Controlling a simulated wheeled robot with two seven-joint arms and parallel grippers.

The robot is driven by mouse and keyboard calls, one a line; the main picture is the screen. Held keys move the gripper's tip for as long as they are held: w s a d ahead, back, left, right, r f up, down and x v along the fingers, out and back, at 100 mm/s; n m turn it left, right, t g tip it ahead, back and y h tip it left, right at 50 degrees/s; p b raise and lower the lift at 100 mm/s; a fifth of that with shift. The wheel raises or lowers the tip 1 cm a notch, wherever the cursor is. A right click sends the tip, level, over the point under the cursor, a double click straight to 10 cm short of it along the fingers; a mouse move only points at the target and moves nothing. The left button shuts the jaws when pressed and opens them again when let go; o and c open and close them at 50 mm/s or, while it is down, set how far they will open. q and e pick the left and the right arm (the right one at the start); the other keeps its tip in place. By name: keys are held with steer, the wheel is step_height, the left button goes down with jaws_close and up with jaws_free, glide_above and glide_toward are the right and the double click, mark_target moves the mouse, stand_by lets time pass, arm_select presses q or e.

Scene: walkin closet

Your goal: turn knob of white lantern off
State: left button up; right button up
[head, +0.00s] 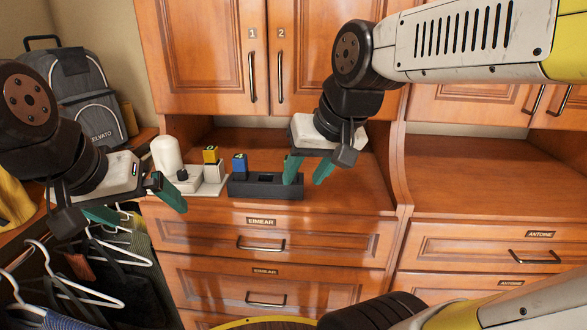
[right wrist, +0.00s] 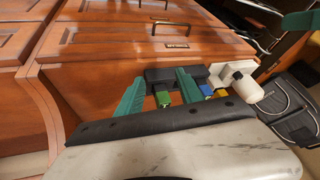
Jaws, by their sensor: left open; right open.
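The white lantern (head: 167,157) has a rounded white top and stands on the drawer unit's counter, toward its left end. A small black knob-like part (head: 182,175) sits beside it on a white base. The lantern also shows at the right of the right wrist view (right wrist: 242,86). My left gripper (head: 148,214) is open and empty, in front of and below the lantern. My right gripper (head: 307,172) is open at the right end of a black holder (head: 265,188). In the right wrist view, a green-topped block (right wrist: 163,98) shows between its fingers; nothing is clearly gripped.
A yellow block (head: 210,156) stands on the white base and a blue block (head: 239,164) by the black holder. Clothes on white hangers (head: 75,295) hang at lower left. A grey backpack (head: 85,95) stands at back left. The right counter (head: 470,175) is clear.

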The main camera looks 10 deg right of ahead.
stand_by(0.3)
step_height(320, 180, up, 3)
steer(key=n+g+h, duration=0.2)
steer(key=n+g, duration=0.2)
steer(key=g, duration=0.1)
glide_above(182, 171)
steer(key=shift+s+d, duration=0.15)
steer(key=shift+d, duration=0.05)
steer(key=shift+a+f+g, duration=0.2)
steer(key=shift+g, duration=0.1)
steer(key=shift+f, duration=0.3)
step_height(182, 171, down, 7)
steer(key=shift+f, duration=0.1)
